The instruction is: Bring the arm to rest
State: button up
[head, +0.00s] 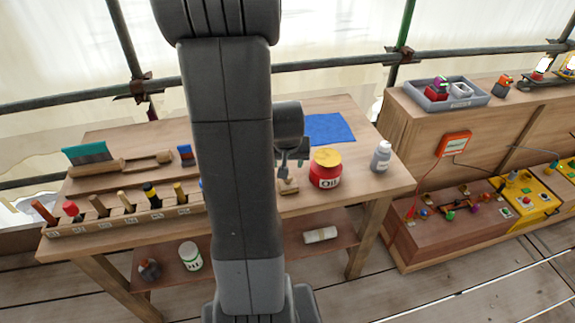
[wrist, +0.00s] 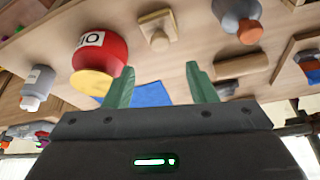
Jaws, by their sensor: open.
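My arm hangs in front of the head view and hides the middle of the workbench (head: 360,180). My gripper (head: 291,172) shows partly beside the arm, above the bench and left of a red oil can with a yellow lid (head: 326,170). In the wrist view my gripper's two green fingers stand wide apart with nothing between them (wrist: 158,80). The wrist picture is upside down; the red can (wrist: 108,50) and a small wooden block with a knob (wrist: 156,30) show beyond the fingers, apart from them.
A blue cloth (head: 330,129) lies at the back and a grey bottle (head: 381,157) stands right of the can. A rack of handled tools (head: 125,215) lines the front left. Scaffold rails run behind. A second bench (head: 480,130) with a grey tray (head: 447,96) is at right.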

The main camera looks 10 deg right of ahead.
jog(key=shift+s+r, duration=0.1)
jog(key=shift+r, duration=0.15)
jog(key=b+x, duration=0.1)
jog(key=x, duration=1.1)
jog(key=shift+f, duration=0.15)
jog(key=shift+w+r+p, duration=0.2)
jog(key=shift+r+p, duration=0.15)
jog(key=shift+r, duration=0.3)
jog(key=shift+s+r, duration=0.15)
jog(key=shift+r, duration=0.15)
jog(key=shift+f, duration=0.1)
